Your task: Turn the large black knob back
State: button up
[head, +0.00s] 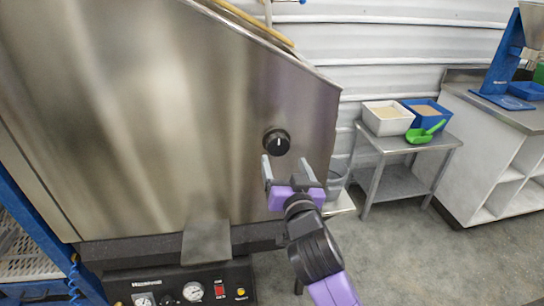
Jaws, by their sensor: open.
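The large black knob (277,141) is on the right part of the hopper's steel front panel (150,120). It is round, with a light pointer line that stands close to upright. My gripper (286,166) is purple and grey, with its two grey fingers apart and nothing between them. In the picture it sits just below the knob, with the fingers pointing up. How far the fingertips are from the panel is hard to tell.
A control panel (180,285) with gauges and buttons is at the bottom left. A steel side table (400,143) at right holds a white bin (388,120), a blue bin (428,115) and a green scoop (425,133). Grey floor (420,260) is free at lower right.

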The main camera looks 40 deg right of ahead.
aim_at(280, 149)
jog(key=shift+p+x, duration=0.6)
jog(key=shift+x, duration=3.2)
jog(key=c, duration=1.4)
jog(key=shift+n, duration=0.3)
jog(key=n+p, duration=0.3)
jog(key=n, duration=0.3)
jog(key=shift+r, duration=0.1)
jog(key=n+p, duration=0.2)
jog(key=n, duration=0.3)
jog(key=shift+d+p, duration=0.1)
jog(key=shift+p, duration=0.25)
jog(key=shift+n, duration=0.3)
